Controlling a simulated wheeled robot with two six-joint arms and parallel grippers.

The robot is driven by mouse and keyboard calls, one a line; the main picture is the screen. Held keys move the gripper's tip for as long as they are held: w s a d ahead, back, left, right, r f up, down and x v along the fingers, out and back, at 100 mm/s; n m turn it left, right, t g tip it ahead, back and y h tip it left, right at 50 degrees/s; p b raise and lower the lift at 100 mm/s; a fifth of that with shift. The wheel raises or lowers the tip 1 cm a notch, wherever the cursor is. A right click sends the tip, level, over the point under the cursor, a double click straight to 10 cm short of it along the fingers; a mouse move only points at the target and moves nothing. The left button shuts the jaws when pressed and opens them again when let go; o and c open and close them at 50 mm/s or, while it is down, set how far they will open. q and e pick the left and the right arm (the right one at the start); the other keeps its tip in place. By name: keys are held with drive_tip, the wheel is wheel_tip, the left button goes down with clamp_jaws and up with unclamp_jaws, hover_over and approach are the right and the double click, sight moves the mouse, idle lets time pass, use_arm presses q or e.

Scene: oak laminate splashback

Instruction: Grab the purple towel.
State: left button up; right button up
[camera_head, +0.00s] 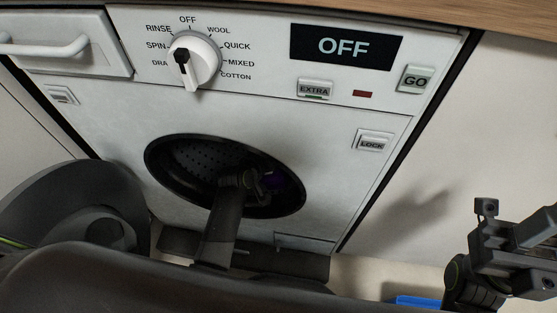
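A small patch of the purple towel (273,182) shows inside the dark drum of the white washing machine (330,140). The rest of it is hidden by my arm and the shadow. My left arm reaches up from the bottom into the round drum opening. Its gripper (256,183) is inside the opening, right beside the purple patch. Its fingers are too dark and small to tell whether they hold the towel. My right gripper (520,265) is at the lower right edge, outside the machine and partly cut off. Its finger gap cannot be made out.
A dark round shape (75,215) lies left of the opening. A blue object (418,302) shows low at right. A wooden worktop (430,10) runs above the machine.

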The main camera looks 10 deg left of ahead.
use_arm(q)
drive_tip(key=shift+w+f, duration=0.1)
drive_tip(key=shift+w, duration=0.1)
drive_tip(key=c, duration=1.2)
